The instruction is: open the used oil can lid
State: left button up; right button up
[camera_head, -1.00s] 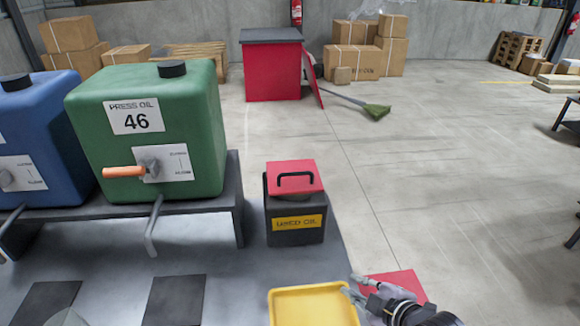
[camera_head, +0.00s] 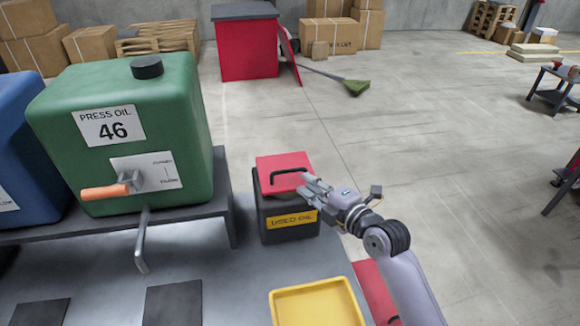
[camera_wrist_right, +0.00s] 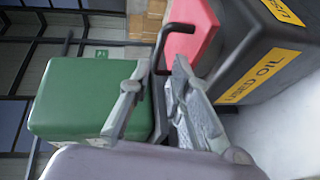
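The used oil can (camera_head: 290,227) is a black box with a yellow "USED OIL" label, standing right of the green press oil tank. Its red lid (camera_head: 291,162) has a black handle (camera_head: 284,174) and lies on top. My right gripper (camera_head: 306,187) is at the lid's right edge, fingers pointing left to the handle. In the right wrist view, the fingers (camera_wrist_right: 156,68) are spread apart, with the black handle (camera_wrist_right: 160,50) between their tips. No firm grip on it shows. The red lid (camera_wrist_right: 193,38) and can (camera_wrist_right: 262,58) are close by. My left gripper is out of view.
A yellow tray (camera_head: 318,300) and a red panel (camera_head: 374,287) lie in front of the can. The green tank (camera_head: 120,140) with an orange-handled lever (camera_head: 104,192) stands to the left.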

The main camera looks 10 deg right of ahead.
aim_at(292, 172)
jog(key=p+x, duration=0.1)
jog(key=x, duration=0.6)
jog(key=shift+w+a, duration=0.1)
jog(key=shift+w, duration=0.25)
jog(key=shift+w+a+f, duration=0.1)
jog(key=shift+w, duration=0.15)
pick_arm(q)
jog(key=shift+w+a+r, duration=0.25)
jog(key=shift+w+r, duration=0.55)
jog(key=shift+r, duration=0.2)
pick_arm(e)
jog(key=shift+c, duration=0.6)
grip_shut()
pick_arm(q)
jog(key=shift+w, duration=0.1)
